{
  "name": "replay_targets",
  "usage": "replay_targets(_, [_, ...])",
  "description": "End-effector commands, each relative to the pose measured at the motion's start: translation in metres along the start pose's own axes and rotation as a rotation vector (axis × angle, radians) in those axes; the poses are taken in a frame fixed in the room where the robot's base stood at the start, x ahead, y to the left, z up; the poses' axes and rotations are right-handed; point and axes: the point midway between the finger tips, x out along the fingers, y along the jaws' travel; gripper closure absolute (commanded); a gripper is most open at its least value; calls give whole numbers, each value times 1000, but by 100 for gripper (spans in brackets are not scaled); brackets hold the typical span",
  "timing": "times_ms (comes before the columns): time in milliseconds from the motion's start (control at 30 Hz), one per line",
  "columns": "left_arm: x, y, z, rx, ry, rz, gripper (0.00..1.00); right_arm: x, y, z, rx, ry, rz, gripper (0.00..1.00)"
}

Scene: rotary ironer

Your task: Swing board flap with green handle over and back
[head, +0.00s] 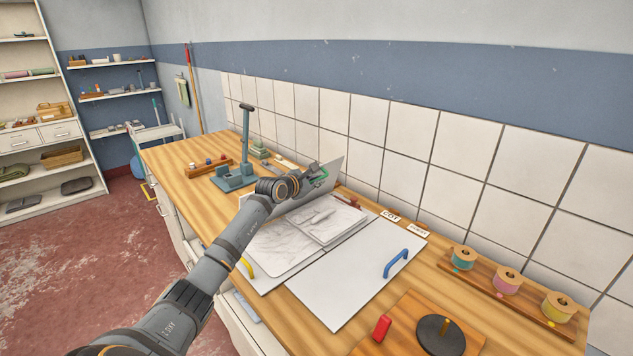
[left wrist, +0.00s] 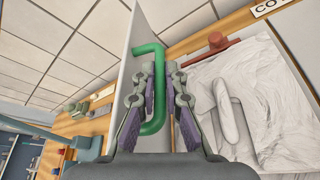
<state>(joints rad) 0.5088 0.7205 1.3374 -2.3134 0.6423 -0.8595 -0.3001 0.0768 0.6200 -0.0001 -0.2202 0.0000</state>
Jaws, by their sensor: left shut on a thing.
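Grey marbled sheets (head: 310,225) with a small raised piece lie on the board beside the flap. A white flap with a blue handle (head: 397,263) lies flat at the front right. A yellow handle (head: 247,267) shows at the left. My right gripper is not in view.
A blue-grey press (head: 233,178) with an upright lever stands behind my left arm. Spools (head: 508,281) on a wooden rack stand at the right. A dark disc (head: 440,335) and a red block (head: 382,327) sit at the front. The tiled wall (head: 400,135) bounds the back.

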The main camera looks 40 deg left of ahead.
Motion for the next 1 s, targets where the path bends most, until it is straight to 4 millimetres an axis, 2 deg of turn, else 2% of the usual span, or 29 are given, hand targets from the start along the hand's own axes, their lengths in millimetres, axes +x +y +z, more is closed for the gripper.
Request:
replay_targets(133, [1,-4,-2,-4,4,-8,100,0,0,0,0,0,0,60])
replay_targets(167, [1,-4,-3,-4,4,-8,87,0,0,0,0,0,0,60])
replay_targets(233, [1,-4,-3,-4,5,-8,79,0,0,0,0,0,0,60])
replay_targets(533, [-2,-2,-3,0,5,-5,79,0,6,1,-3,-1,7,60])
replay_targets(667, [-20,-2,-4,5,7,-5,79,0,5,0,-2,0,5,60])
replay_targets(833, [-52,-4,-3,10,8,-10,79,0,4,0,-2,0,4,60])
replay_targets(1000, [-68,-2,-4,3,8,-5,79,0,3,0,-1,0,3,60])
